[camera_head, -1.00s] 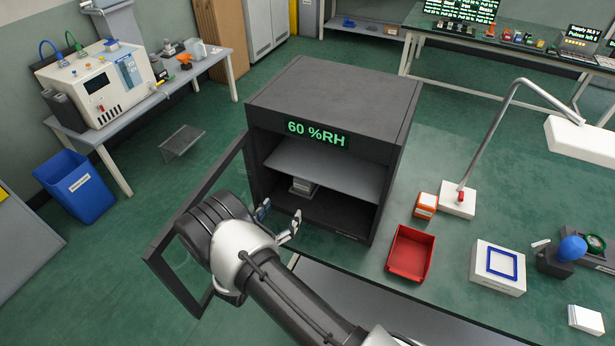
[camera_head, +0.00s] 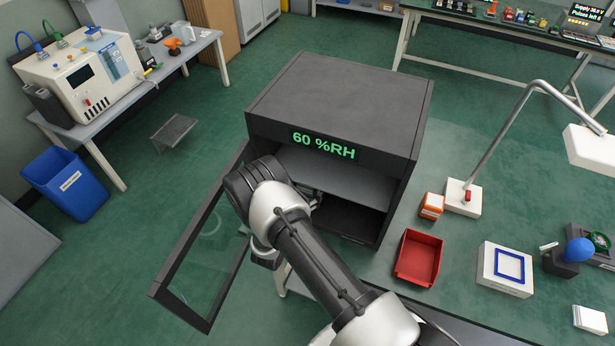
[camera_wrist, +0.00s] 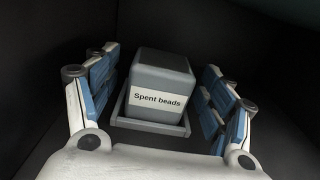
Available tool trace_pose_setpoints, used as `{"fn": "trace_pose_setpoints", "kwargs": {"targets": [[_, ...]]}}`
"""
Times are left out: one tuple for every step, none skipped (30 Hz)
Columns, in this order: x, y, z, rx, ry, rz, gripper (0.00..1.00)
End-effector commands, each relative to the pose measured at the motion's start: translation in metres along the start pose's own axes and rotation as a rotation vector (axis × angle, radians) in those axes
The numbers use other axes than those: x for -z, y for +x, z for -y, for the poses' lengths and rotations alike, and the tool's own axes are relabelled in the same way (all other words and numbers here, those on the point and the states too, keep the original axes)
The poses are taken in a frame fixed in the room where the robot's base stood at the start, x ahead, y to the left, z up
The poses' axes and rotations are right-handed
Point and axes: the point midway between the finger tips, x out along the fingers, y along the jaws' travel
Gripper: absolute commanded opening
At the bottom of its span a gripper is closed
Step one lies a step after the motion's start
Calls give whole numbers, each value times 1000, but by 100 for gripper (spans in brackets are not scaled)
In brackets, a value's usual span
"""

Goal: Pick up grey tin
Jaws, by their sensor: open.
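The grey tin (camera_wrist: 158,80) shows in the wrist view, a rounded box with a white label reading "Spent beads". It sits upright in a shallow grey tray (camera_wrist: 150,129) inside the dark cabinet. My gripper (camera_wrist: 158,92) is open, with one blue-padded finger on each side of the tin and a visible gap to each. In the head view my arm reaches into the dark cabinet (camera_head: 340,100), whose display reads 60 %RH. The tin is hidden there behind my arm, and the fingers are mostly hidden too.
The cabinet's glass door (camera_head: 205,245) stands open to the left of my arm. An inner shelf (camera_head: 345,180) lies above the lower compartment. On the bench to the right are a red bin (camera_head: 418,258), an orange box (camera_head: 432,206) and a lamp (camera_head: 462,198).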

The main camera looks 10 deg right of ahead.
Motion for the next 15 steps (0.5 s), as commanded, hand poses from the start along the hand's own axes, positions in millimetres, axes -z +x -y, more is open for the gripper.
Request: {"fn": "trace_pose_setpoints", "kwargs": {"targets": [[0, 0, 0, -1, 0, 0, 75], [0, 0, 0, -1, 0, 0, 75], [0, 0, 0, -1, 0, 0, 75], [0, 0, 0, -1, 0, 0, 75], [0, 0, 0, -1, 0, 0, 75], [0, 0, 0, -1, 0, 0, 74], [0, 0, 0, -1, 0, 0, 72], [0, 0, 0, -1, 0, 0, 70], [0, 0, 0, -1, 0, 0, 68], [0, 0, 0, -1, 0, 0, 66], [0, 0, 0, -1, 0, 0, 64], [0, 0, 0, -1, 0, 0, 61], [0, 0, 0, -1, 0, 0, 59], [0, 0, 0, -1, 0, 0, 57], [0, 0, 0, -1, 0, 0, 54]]}}
